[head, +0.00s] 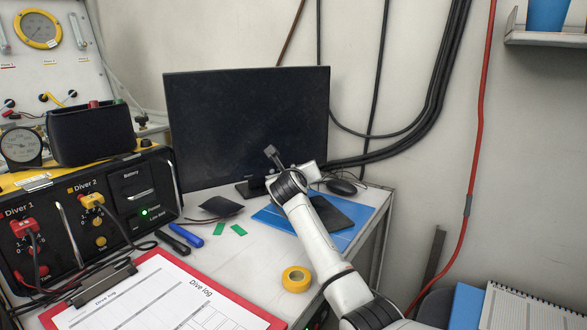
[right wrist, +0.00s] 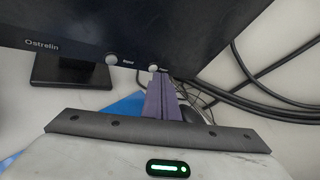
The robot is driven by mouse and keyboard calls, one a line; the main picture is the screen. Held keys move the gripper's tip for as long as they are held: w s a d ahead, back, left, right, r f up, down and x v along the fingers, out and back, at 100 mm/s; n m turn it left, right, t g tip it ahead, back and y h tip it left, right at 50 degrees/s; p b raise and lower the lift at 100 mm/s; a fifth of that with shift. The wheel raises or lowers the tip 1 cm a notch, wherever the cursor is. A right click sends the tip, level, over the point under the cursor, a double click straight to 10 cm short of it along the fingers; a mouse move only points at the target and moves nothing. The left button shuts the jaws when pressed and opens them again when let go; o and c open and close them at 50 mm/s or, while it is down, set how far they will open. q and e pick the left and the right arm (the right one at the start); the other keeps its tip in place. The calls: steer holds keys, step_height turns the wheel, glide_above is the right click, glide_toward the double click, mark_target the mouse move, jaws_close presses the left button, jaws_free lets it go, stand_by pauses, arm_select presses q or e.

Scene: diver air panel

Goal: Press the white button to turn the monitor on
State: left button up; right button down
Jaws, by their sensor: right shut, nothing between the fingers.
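The monitor (head: 245,120) stands on the white table with a dark screen. In the right wrist view its lower bezel (right wrist: 75,50) shows the word "Ostrelin" and two round whitish buttons. The left one (right wrist: 111,60) is clear of my gripper. The right one (right wrist: 153,68) sits right at the fingertips; I cannot tell whether they touch it. My right gripper (head: 271,151) is shut and empty in front of the monitor's lower right part; its fingers also show in the right wrist view (right wrist: 160,78). My left gripper is not in view.
A blue mat (head: 268,218) with a black pad lies under my right arm, a black mouse (head: 341,187) behind. Yellow tape (head: 296,279), a red clipboard (head: 245,315) and the diver panel (head: 110,215) are nearer. Black cables (head: 425,115) hang at the wall.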

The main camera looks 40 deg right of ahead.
steer(key=shift+w, duration=0.3)
stand_by(0.5)
steer(key=shift+s+a+r+p, duration=0.15)
steer(key=shift+s+p, duration=0.3)
steer(key=shift+p, duration=0.3)
steer(key=shift+s, duration=0.3)
steer(key=shift+s+p, duration=0.1)
steer(key=shift+p, duration=0.25)
